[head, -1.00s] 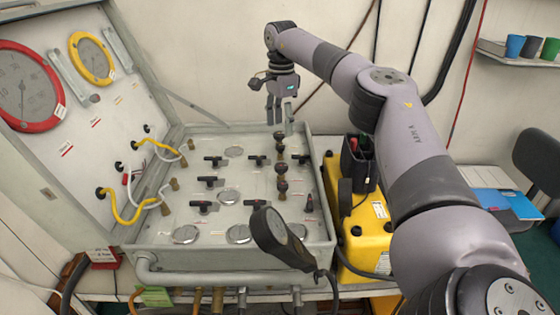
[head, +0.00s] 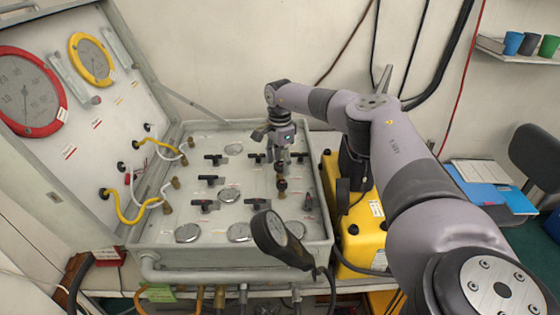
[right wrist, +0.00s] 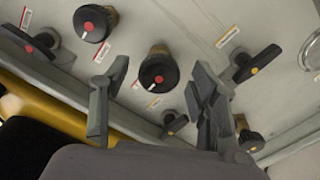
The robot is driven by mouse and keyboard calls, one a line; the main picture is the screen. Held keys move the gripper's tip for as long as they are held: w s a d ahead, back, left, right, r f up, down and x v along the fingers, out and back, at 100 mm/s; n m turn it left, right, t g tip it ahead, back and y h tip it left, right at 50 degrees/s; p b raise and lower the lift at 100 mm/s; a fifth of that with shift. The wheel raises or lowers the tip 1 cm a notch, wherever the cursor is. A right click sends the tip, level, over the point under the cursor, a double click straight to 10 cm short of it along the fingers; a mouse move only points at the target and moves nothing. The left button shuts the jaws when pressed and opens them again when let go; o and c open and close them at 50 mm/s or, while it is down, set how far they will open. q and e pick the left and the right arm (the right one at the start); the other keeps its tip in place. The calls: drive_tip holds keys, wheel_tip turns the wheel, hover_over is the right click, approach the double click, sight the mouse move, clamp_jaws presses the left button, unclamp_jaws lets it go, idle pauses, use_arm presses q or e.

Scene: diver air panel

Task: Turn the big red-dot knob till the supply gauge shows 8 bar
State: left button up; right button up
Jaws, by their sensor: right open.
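My right gripper (head: 284,160) is open above the panel's right half, its fingers pointing down at a column of black knobs. In the right wrist view, a round black red-dot knob (right wrist: 158,72) on a brass stem lies in the gap between the fingertips (right wrist: 160,95); contact is not visible. A second round red-dot knob (right wrist: 95,22) is up and left of it. Which one is the big knob, I cannot tell. A red-rimmed gauge (head: 28,92) and a yellow-rimmed gauge (head: 91,60) are on the lid; their readings and names are too small to read. My left gripper is out of view.
A black red-dot lever (right wrist: 40,42) and a yellow-dot lever (right wrist: 256,64) stand close to the fingers. A black-cased gauge (head: 275,238) rises at the panel box's (head: 160,260) front. A yellow case (head: 362,235) stands to its right.

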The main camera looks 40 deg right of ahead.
drive_tip(key=c, duration=1.2)
drive_tip(key=shift+o, duration=0.2)
